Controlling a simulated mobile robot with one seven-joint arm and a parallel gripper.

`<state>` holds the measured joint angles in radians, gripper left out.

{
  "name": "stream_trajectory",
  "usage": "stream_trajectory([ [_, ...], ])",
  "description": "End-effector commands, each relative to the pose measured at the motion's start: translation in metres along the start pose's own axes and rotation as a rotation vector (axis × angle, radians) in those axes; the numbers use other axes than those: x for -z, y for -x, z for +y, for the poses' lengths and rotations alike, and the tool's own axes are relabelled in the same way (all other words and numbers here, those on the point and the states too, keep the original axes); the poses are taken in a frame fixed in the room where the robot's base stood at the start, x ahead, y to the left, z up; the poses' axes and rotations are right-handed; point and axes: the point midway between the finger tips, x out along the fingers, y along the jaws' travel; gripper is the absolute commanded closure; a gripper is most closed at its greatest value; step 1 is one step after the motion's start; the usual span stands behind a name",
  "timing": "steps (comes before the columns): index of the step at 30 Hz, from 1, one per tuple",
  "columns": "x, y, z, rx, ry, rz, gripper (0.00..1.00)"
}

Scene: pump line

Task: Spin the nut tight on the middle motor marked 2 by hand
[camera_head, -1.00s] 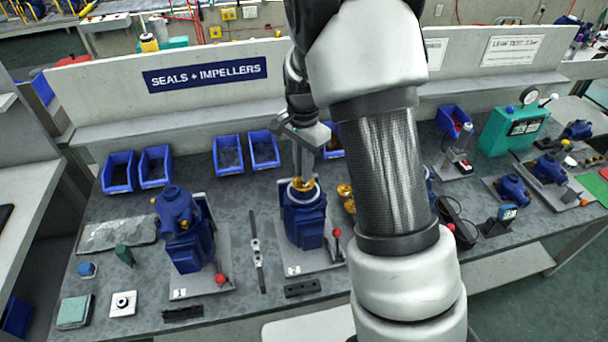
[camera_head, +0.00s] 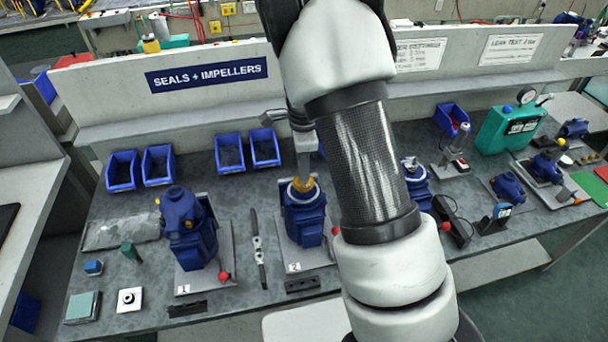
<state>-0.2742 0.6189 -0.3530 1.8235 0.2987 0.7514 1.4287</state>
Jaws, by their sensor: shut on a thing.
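The middle motor (camera_head: 304,222) is a blue pump body standing upright on a light base plate with a small white tag, whose number is too small to read surely. A brass-coloured nut (camera_head: 302,185) sits at its top, on the pale ring there. My gripper (camera_head: 303,176) points straight down over the motor, its fingers shut on the nut. The fingers hide part of the nut, so its threads do not show. My arm covers the area to the right of the motor.
A blue motor (camera_head: 187,230) stands to the left and another blue motor (camera_head: 416,182) is partly hidden behind my arm. A narrow metal bar (camera_head: 258,250) lies left of the middle motor. Blue bins (camera_head: 229,154) line the back.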

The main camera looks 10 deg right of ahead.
Motion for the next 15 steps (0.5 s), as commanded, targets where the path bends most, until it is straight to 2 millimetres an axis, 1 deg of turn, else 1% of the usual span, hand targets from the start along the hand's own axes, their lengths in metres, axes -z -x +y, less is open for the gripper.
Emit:
stream_trajectory([
  [7,0.0003,0.0012,0.0000,0.000,-0.027,0.001,1.00],
  [15,0.0004,0.0023,0.0004,-0.001,-0.216,0.002,1.00],
])
